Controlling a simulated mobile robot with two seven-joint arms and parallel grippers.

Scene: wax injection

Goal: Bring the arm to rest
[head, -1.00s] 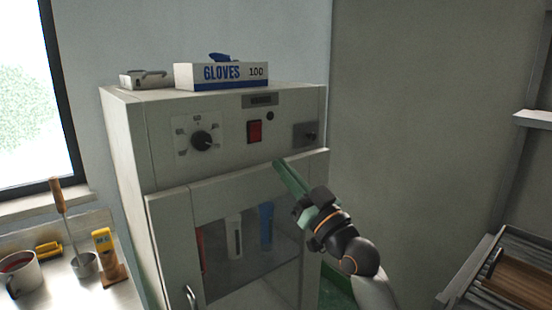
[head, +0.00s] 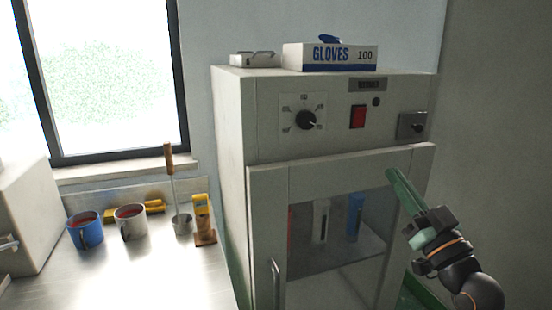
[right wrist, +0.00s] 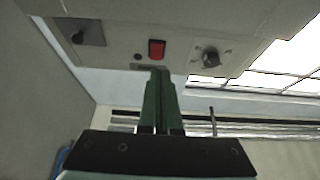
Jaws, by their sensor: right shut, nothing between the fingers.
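My right gripper (head: 392,175) is in front of the right part of the cabinet door in the head view, with its green fingers pointing up and to the left. The fingers are together with nothing between them. In the right wrist view the shut fingers (right wrist: 160,78) point toward the cabinet's control panel, below the red switch (right wrist: 156,49). I cannot tell whether they touch the cabinet. The white cabinet (head: 270,110) has a dial (head: 306,120), and its glass-fronted door (head: 268,185) looks shut. My left gripper is not in view.
A glove box (head: 330,57) and a small white object (head: 255,60) sit on the cabinet. On the metal counter (head: 150,275) at left stand a blue mug (head: 85,232), a grey mug (head: 131,222), a small pot with a ladle (head: 182,222) and a yellow tool (head: 203,212). A window is behind.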

